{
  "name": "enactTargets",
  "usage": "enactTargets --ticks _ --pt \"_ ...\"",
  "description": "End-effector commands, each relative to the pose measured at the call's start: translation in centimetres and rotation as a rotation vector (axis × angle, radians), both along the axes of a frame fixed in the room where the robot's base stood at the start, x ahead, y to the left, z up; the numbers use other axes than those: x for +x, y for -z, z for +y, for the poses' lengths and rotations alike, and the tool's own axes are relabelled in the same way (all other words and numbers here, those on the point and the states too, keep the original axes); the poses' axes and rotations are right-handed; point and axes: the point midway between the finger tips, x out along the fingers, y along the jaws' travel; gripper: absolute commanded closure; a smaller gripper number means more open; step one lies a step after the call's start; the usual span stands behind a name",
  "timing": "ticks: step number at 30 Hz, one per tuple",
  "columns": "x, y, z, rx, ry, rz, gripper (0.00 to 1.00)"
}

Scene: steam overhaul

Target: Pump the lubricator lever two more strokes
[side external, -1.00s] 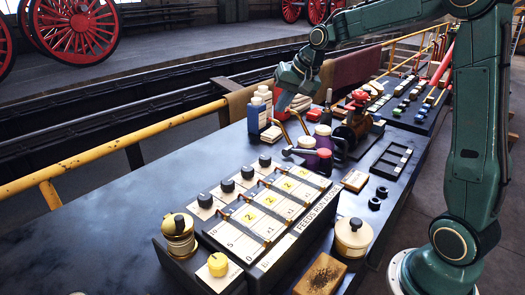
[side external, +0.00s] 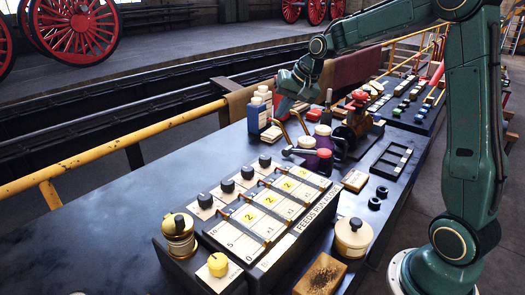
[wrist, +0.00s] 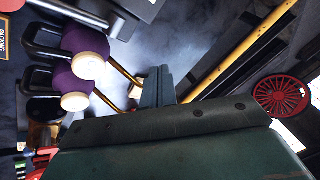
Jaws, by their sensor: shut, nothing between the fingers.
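The lubricator (side external: 268,215) is a long dark box with a pale top, black knobs and yellow number tags. A grey bar with a rounded end (side external: 298,152) lies behind its far right corner; it looks like the lever, but its joint to the box is unclear. What seems to be the same bar (wrist: 68,11) crosses the top left of the wrist view. My gripper (side external: 281,111) is beyond it, above the far side of the bench, beside the oil cans' copper spouts. In the wrist view the fingers (wrist: 158,88) are together and empty, apart from the bar.
Two purple oil cans (wrist: 86,50) with cream lids and copper spouts stand close to my gripper. Blue and white bottles (side external: 257,115) are at its left. A red-handled valve (side external: 357,98) stands to the right. The bench's left side is clear; a yellow rail (side external: 130,146) runs behind.

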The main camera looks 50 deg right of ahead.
Motion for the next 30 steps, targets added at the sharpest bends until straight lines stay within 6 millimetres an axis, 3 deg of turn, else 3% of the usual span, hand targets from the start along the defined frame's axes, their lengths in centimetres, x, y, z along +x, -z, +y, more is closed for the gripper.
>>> enactTargets --ticks 18,30 --pt "-1.8 5.8 0.0 0.001 0.003 0.002 1.0" --pt "-2.1 7.0 0.0 0.0 0.001 0.001 1.0"
